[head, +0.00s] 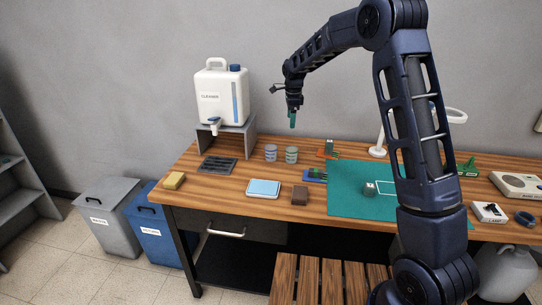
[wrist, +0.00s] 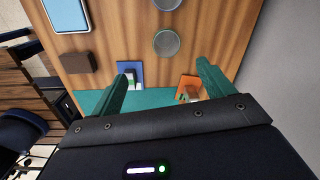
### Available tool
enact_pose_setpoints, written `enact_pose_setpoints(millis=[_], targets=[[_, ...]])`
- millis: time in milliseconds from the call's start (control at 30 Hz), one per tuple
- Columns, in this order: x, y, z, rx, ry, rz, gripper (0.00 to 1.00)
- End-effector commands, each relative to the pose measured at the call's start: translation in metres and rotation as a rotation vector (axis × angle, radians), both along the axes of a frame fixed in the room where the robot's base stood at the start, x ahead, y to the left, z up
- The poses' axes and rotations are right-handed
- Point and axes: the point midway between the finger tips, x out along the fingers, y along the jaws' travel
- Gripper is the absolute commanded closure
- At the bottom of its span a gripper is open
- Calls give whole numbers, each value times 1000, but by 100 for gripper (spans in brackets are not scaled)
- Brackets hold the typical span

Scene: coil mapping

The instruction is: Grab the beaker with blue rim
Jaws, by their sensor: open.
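Two beakers stand side by side on the wooden table, left of the green mat. The left beaker (head: 271,152) looks grey-blue, and the right beaker (head: 291,155) looks grey-green. In the wrist view the right beaker (wrist: 166,43) is ahead of the fingers, and the left beaker (wrist: 167,4) is at the top edge, partly cut off. The rims are too small to tell surely which is blue. My gripper (head: 292,120) hangs in the air above the table's back part, above the beakers. Its green fingers (wrist: 163,80) are apart with nothing between them.
A white cleaner canister (head: 222,97) stands on a grey stand at the back left. A black rack (head: 217,164), a light-blue tablet (head: 263,188) and a brown block (head: 299,195) lie nearby. Blue and orange holders (head: 314,175) sit right of the beakers. The wall is close behind.

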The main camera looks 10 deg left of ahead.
Motion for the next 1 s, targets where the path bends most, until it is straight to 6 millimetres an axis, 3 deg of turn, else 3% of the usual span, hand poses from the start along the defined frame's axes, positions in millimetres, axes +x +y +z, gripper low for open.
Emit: enact_pose_setpoints(millis=[33,200,400,667,1000], targets=[[4,16,-16,-5,11,-26,19],[14,60,-56,-18,34,-131,19],[17,89,-84,-28,47,-204,19],[18,94,-103,-31,50,-220,19],[18,93,-144,-30,49,-220,19]])
